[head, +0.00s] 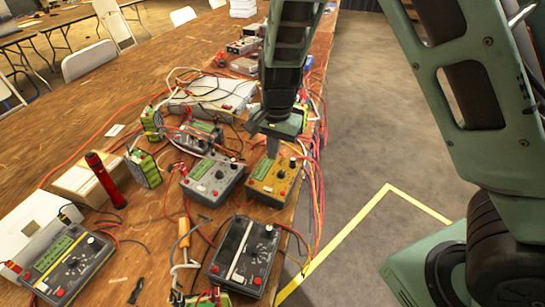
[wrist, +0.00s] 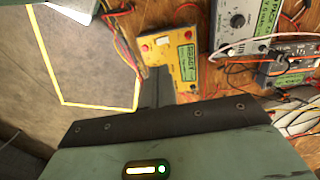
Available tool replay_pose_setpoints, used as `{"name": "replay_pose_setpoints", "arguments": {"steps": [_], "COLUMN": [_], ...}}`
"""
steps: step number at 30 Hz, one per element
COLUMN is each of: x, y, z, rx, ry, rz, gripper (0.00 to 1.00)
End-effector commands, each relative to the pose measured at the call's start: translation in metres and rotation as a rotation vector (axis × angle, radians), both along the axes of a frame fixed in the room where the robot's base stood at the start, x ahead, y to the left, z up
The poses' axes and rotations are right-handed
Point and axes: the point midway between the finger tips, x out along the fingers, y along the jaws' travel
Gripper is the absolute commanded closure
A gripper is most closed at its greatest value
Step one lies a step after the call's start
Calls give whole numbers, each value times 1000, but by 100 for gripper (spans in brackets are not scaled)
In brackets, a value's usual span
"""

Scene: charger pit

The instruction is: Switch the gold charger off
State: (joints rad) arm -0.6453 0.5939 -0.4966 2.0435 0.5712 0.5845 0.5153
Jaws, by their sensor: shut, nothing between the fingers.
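The gold charger (head: 268,190) sits on the wooden table near its right edge, with a green display, a dark knob and red terminals on its face. It also shows in the wrist view (wrist: 182,72), just beyond my fingers. My gripper (head: 271,156) points down over the charger's far part and is shut and empty. In the wrist view the dark fingers (wrist: 157,78) overlap the charger's near-left side. I cannot tell whether they touch it.
A grey charger (head: 213,178) stands close left of the gold one. A black charger (head: 243,257) is nearer, and another dark charger (head: 68,265) is at front left. Loose cables run along the table's right edge. The floor (head: 345,165) to the right is clear.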

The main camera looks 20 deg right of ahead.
Motion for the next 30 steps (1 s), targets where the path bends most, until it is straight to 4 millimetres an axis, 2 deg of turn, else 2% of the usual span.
{"name": "replay_pose_setpoints", "arguments": {"steps": [9,15,21,30], "x": [2,3,4,5], "y": [2,3,5,5], "z": [-68,-100,-117,-120], "rx": [-1,-1,0,-1], "ry": [6,4,2,1], "rz": [-3,-2,-3,-1], "gripper": [100,100,100,100]}}
